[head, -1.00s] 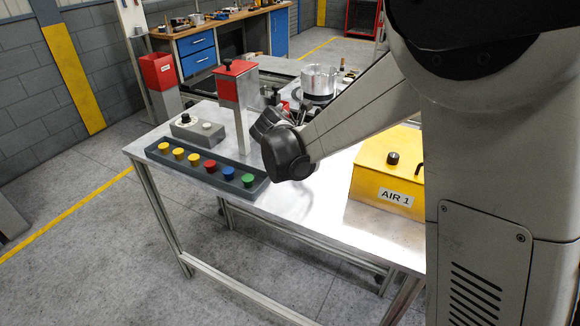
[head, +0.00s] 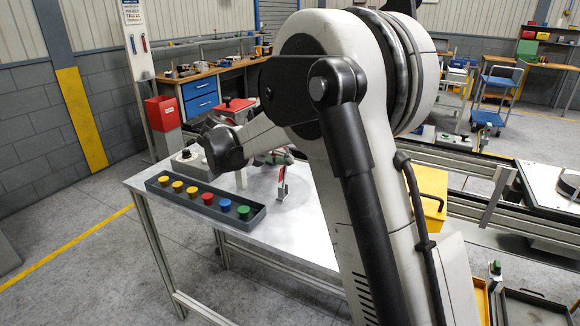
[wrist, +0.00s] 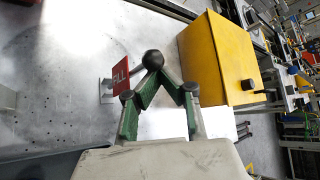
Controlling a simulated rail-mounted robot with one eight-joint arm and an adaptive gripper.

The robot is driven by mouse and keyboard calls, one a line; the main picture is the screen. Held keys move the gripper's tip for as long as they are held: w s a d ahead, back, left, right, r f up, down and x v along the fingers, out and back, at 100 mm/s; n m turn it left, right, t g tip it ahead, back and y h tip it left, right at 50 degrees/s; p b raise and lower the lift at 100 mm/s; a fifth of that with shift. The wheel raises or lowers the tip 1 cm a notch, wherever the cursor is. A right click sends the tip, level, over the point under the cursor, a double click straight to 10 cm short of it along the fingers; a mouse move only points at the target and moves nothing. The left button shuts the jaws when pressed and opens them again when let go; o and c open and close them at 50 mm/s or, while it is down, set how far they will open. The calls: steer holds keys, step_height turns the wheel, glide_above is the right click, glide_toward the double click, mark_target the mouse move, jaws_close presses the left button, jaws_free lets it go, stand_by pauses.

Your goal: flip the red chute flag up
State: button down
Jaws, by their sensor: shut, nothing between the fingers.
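A small red flag (wrist: 121,76) lettered FILL shows in the wrist view, left of my fingertips, by a pale bracket (wrist: 105,91) on the metal table. In the head view, a thin upright red and white piece (head: 282,178) just below my gripper looks like the same flag. I cannot tell how far it is raised. My gripper (wrist: 156,73) has its green fingers drawn together, shut and empty. A dark round knob (wrist: 153,59) shows at the tips; I cannot tell whether they touch it. In the head view my gripper (head: 275,157) is partly hidden by my arm.
A yellow box (wrist: 222,58) stands right of the fingers in the wrist view. A tray of coloured buttons (head: 205,203) lies along the table's left front edge. A red-topped post (head: 235,106) stands behind my arm.

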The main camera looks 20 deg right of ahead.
steer(key=shift+w+a+r, duration=0.1)
steer(key=shift+w+a, duration=0.2)
steer(key=shift+w, duration=0.05)
steer(key=shift+w+a+r, duration=0.1)
steer(key=shift+a, duration=0.05)
stand_by(0.3)
steer(key=a+r, duration=0.2)
steer(key=a, duration=0.7)
steer(key=shift+s+a+r+p, duration=0.2)
steer(key=shift+r+p, duration=0.05)
steer(key=shift+p, duration=0.15)
steer(key=shift+s+d, duration=0.1)
steer(key=s+d+r+m+t+y, duration=0.1)
steer(key=s+d+r+m+y, duration=0.15)
steer(key=s+m, duration=0.55)
steer(key=s+d+r+m+t+y, duration=0.1)
steer(key=s+d+m+y, duration=0.3)
steer(key=s, duration=0.6)
steer(key=s+a+f+m+t+y, duration=0.1)
steer(key=s+a+f+m+y, duration=0.1)
steer(key=s+m, duration=0.7)
steer(key=s+a+f+m+t+y, duration=0.2)
steer(key=s+f+m+y, duration=0.1)
steer(key=s+m, duration=0.5)
steer(key=shift+s+a+f+m, duration=0.25)
steer(key=shift+s+f+m, duration=0.15)
steer(key=shift+s+f, duration=0.5)
